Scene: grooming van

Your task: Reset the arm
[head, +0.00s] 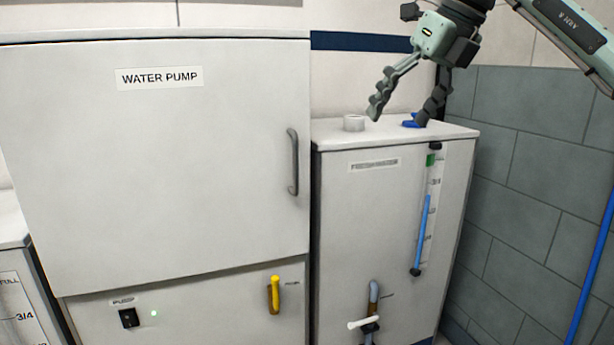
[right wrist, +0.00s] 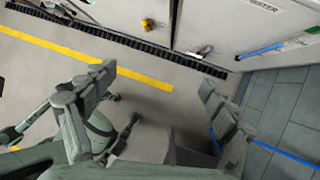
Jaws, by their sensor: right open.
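My right gripper (head: 406,108) is open at the top right of the head view, above the top of the freshwater tank (head: 370,220). Its two fingers are spread with nothing between them. In the right wrist view its fingers (right wrist: 160,115) are also spread apart, with floor showing between them. A blue object (head: 411,121) on the tank top is partly hidden behind a fingertip; I cannot tell whether they touch. My left gripper is not in view.
The closed water pump cabinet (head: 160,170) with a grey handle (head: 292,162) stands left of the tank. A yellow lever (head: 274,294) and a valve (head: 370,310) stick out low in front. A grey tiled wall (head: 530,170) and a blue pipe (head: 592,265) are at the right.

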